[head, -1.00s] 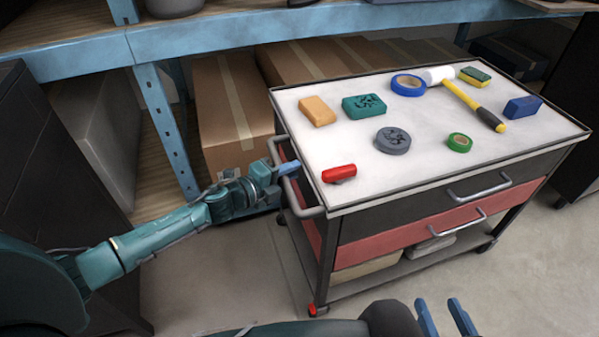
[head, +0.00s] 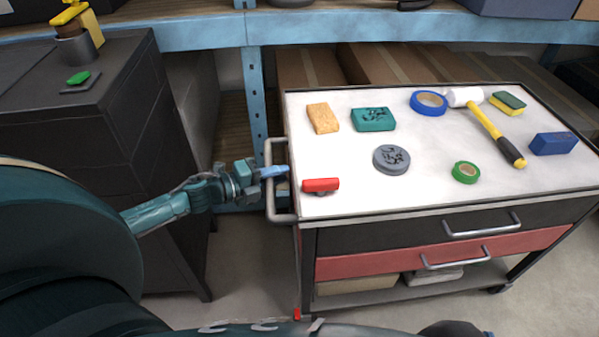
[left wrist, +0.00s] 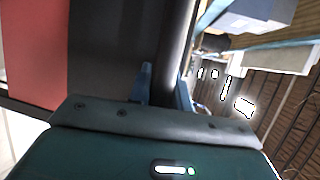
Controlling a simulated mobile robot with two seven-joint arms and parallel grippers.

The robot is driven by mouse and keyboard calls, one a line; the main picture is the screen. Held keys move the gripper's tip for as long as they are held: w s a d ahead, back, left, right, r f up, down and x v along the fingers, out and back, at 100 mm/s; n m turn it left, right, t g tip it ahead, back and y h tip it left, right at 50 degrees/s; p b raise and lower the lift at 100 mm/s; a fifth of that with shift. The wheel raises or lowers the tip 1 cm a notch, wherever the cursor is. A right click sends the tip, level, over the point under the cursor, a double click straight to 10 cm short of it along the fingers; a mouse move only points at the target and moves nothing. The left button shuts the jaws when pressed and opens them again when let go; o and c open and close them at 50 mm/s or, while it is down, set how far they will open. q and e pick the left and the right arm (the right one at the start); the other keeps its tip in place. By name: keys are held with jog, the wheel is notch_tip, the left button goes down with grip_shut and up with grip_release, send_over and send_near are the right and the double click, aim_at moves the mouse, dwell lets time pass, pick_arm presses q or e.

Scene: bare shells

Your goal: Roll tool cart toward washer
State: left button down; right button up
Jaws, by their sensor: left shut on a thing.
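The tool cart (head: 345,205) stands in front of me in the head view, with a white top, a dark drawer and a red drawer. Its grey side handle (head: 271,205) is on the left end. My left gripper (head: 274,172) is shut on this handle. In the left wrist view, the handle bar (left wrist: 178,45) runs between the blue fingers, beside the cart's red and dark side (left wrist: 38,50). I cannot make out a washer.
A dark cabinet (head: 100,140) stands at left. A blue-framed shelf (head: 254,95) with cardboard boxes (head: 305,68) is behind. Some floor shows between cabinet and cart.

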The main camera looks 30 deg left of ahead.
pick_arm(q)
jog(key=s+a, duration=0.6)
jog(key=a, duration=0.3)
jog(key=shift+s+a, duration=0.3)
jog(key=shift+a, duration=0.1)
pick_arm(e)
jog(key=shift+w+f, duration=0.1)
jog(key=shift+f, duration=0.05)
pick_arm(q)
jog(key=c, duration=1.6)
grip_release()
jog(key=shift+o, duration=0.2)
jog(key=shift+r+p, duration=0.1)
jog(key=shift+p, duration=0.2)
